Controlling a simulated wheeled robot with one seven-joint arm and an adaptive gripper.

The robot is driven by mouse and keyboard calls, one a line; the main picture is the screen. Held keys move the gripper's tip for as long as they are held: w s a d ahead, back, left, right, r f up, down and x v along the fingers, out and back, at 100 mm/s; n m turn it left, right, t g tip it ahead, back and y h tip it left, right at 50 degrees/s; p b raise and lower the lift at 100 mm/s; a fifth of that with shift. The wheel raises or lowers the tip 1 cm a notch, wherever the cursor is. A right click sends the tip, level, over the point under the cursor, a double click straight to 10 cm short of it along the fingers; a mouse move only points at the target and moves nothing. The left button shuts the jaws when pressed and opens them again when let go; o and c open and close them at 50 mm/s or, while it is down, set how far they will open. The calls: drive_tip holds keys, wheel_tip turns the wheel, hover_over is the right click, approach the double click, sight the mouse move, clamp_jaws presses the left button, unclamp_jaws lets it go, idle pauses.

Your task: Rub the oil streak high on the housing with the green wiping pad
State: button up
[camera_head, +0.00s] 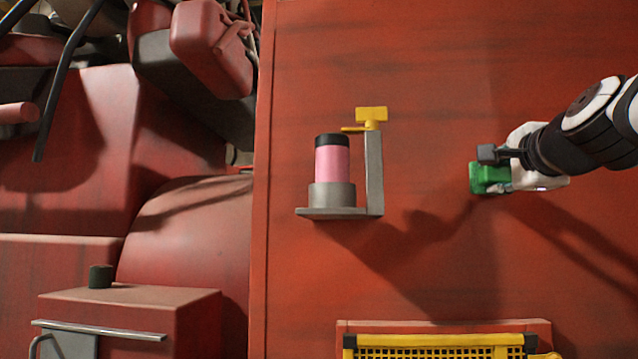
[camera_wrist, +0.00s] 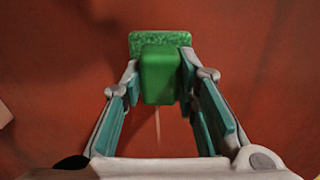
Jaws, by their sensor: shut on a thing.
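My gripper (camera_head: 500,170) is at the right of the head view, reaching in front of the red housing (camera_head: 420,90). It is shut on the green wiping pad (camera_head: 484,179). In the wrist view the pad shows as a smooth green block (camera_wrist: 160,78) between my fingertips, with a flat speckled green face (camera_wrist: 150,40) beyond it. The pad is at or close to the housing; I cannot tell whether it touches. A thin pale line shows on the red surface below the block in the wrist view. I cannot make out the oil streak for certain in either view.
A grey bracket (camera_head: 375,175) holding a pink cylinder (camera_head: 332,162) with a black top and a yellow tab (camera_head: 371,114) sticks out left of my gripper. A yellow grille (camera_head: 440,353) is below. Red machinery (camera_head: 180,240) fills the left. The housing between bracket and gripper is clear.

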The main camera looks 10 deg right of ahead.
drive_tip(key=shift+w+d, duration=0.15)
drive_tip(key=shift+w, duration=0.35)
drive_tip(key=d+b, duration=0.1)
drive_tip(key=d, duration=0.1)
drive_tip(key=s+d+b, duration=0.1)
drive_tip(key=shift+d+b, duration=0.3)
drive_tip(key=shift+d, duration=0.1)
drive_tip(key=shift+w+a+p, duration=0.25)
drive_tip(key=shift+a+p, duration=0.15)
drive_tip(key=shift+a, duration=0.4)
drive_tip(key=shift+w+a+p, duration=0.2)
drive_tip(key=shift+a+p, duration=0.2)
drive_tip(key=shift+a, duration=0.35)
drive_tip(key=shift+w+a+f, duration=0.1)
drive_tip(key=shift+w+a, duration=0.15)
drive_tip(key=shift+a, duration=0.15)
